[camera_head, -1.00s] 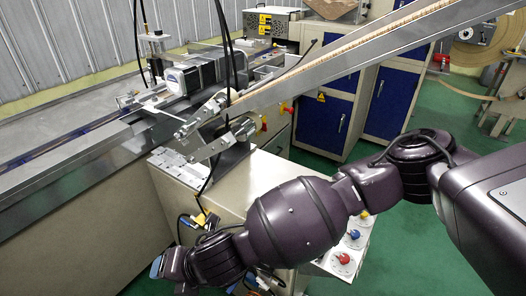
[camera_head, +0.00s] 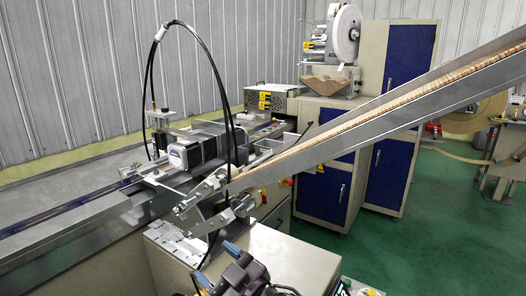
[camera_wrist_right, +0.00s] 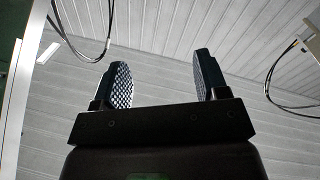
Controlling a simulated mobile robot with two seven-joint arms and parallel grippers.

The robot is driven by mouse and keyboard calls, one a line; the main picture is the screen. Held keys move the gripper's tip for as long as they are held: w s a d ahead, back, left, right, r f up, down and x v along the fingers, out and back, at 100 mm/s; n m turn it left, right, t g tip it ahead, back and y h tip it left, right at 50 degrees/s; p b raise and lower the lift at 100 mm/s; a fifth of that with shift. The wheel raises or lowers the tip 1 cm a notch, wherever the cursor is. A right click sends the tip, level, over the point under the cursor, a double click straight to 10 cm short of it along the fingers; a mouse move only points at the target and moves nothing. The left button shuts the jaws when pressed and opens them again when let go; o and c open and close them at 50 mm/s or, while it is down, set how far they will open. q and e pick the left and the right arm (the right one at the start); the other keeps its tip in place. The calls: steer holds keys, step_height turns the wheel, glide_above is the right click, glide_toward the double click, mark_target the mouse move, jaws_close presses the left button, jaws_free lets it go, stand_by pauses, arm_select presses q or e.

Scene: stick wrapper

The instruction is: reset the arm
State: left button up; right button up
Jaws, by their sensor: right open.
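My right gripper (camera_head: 217,266) shows at the bottom of the head view, below the lower end of the chute, with its blue-grey fingertips pointing up and left. In the right wrist view its two textured finger pads (camera_wrist_right: 160,84) stand wide apart with nothing between them. Behind them are the ribbed wall and hanging black cables. Most of my right arm is outside the head view. My left gripper is not in view.
A sloping metal chute (camera_head: 385,125) filled with sticks runs from the upper right down to the wrapping machine (camera_head: 196,150). Black cables (camera_head: 228,95) arch above the machine. Blue-doored cabinets (camera_head: 322,190) stand behind. Green floor (camera_head: 420,245) is clear at the right.

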steer(key=s+d+f+m+t+h, duration=0.15)
steer(key=d+f+m+h, duration=0.35)
steer(key=d+f, duration=0.6)
steer(key=s+d+f+m+t+h, duration=0.15)
steer(key=d+f+m+h, duration=0.45)
steer(key=d, duration=0.9)
steer(key=s+d+f+m+g+h, duration=0.1)
steer(key=s+d+f+g, duration=0.1)
steer(key=s+d+f, duration=0.3)
steer(key=s+d+f+m+g+h, duration=0.1)
steer(key=s+d+f+g+h, duration=0.1)
steer(key=s+d+f, duration=0.3)
steer(key=s+f, duration=0.4)
steer(key=s, duration=0.4)
steer(key=shift+d, duration=0.15)
